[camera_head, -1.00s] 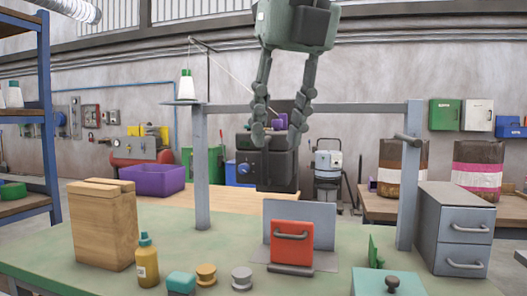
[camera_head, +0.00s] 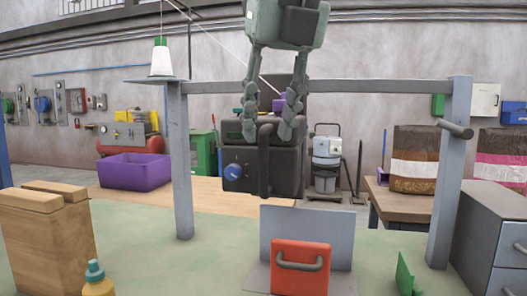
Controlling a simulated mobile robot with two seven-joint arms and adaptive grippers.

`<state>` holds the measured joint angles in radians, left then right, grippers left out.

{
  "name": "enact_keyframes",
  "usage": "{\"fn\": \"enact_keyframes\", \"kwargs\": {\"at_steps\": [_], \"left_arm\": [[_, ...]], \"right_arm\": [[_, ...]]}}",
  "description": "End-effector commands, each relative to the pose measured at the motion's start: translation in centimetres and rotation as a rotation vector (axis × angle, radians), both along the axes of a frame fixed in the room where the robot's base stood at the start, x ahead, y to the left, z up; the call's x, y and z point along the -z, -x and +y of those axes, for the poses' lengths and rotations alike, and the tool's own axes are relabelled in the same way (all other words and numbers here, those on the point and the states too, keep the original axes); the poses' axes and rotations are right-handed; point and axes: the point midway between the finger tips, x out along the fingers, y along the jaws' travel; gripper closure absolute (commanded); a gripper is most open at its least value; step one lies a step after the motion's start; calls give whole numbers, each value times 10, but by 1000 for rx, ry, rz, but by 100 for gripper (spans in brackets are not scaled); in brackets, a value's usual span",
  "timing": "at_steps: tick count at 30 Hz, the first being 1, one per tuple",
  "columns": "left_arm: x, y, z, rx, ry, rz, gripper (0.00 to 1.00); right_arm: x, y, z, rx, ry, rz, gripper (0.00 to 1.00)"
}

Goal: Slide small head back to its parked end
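The small head is a dark box (camera_head: 285,175) with a blue dial on its face, below the grey crossbeam (camera_head: 380,87) and left of the middle between the two posts. A dark vertical bar handle (camera_head: 264,160) stands on its front. My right gripper (camera_head: 268,137) points down from the top, its fingers apart at the head's upper part, one on each side of the handle's top. Whether they touch it I cannot tell. The fingers hide part of the head and beam. My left gripper is not in view.
The left post (camera_head: 180,160) and right post (camera_head: 450,180) flank the head; a peg (camera_head: 455,129) sticks out of the right one. A red block with handle (camera_head: 300,268) stands below, before a grey plate (camera_head: 335,230). A white thread cone (camera_head: 160,60) stands upper left.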

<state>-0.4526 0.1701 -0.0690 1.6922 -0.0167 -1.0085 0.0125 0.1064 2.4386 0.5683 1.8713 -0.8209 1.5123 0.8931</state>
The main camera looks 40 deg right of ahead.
Motion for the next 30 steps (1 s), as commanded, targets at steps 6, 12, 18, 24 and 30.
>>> {"fn": "enact_keyframes", "kwargs": {"at_steps": [6, 12, 18, 24, 30], "left_arm": [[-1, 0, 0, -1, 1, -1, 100], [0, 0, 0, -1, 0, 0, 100], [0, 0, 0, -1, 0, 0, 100], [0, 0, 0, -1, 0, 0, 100], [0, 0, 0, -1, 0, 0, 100]], "right_arm": [[34, -13, -4, -1, -1, 3, 66], [48, -19, -6, 1, -1, 1, 66], [50, -20, -6, 1, -1, 0, 66], [50, -20, -6, 1, -1, -1, 81], [50, -20, -6, 1, -1, -1, 100]]}}
